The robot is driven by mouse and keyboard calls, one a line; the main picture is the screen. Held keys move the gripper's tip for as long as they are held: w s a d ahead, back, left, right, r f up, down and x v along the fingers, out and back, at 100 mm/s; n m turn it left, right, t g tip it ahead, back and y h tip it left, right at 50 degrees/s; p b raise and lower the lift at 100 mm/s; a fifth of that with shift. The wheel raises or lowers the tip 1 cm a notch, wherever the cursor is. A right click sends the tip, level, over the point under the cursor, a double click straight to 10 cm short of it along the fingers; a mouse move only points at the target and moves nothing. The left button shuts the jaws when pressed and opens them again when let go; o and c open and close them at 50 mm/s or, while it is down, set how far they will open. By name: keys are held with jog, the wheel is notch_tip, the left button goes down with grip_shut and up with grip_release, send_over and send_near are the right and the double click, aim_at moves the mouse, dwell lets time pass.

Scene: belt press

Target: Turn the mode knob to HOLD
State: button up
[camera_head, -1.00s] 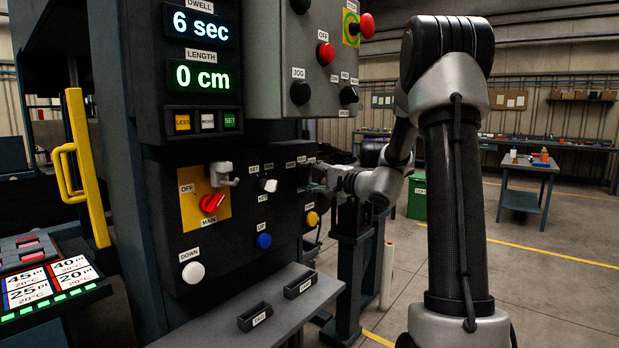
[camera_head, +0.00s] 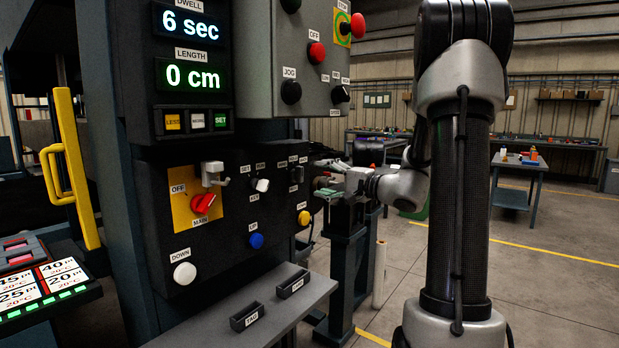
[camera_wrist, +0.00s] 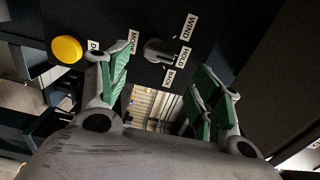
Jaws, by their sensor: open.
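The mode knob (camera_wrist: 160,50) is a small dark knob with a grey bar on the black panel in the wrist view. The labels WIND, HOLD and BACK fan out on one side of it and MODE is on the other. Which label its bar points at is hard to tell. It also shows small near the panel's right edge in the head view (camera_head: 296,175). My gripper (camera_wrist: 165,82) is open, its green-padded fingers spread to either side below the knob. Nothing is between them, and they look apart from the knob. In the head view my gripper (camera_head: 325,184) is just right of the panel.
A yellow button (camera_wrist: 67,49) is left of my fingers in the wrist view. On the panel (camera_head: 225,235) in the head view are a red main switch (camera_head: 203,203), a white-handled knob (camera_head: 260,185) and a blue button (camera_head: 256,241). A grey shelf (camera_head: 275,318) juts out below.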

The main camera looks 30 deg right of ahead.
jog(key=v, duration=0.3)
jog(key=shift+s+d, duration=0.1)
jog(key=shift+s, duration=0.1)
dwell(0.3)
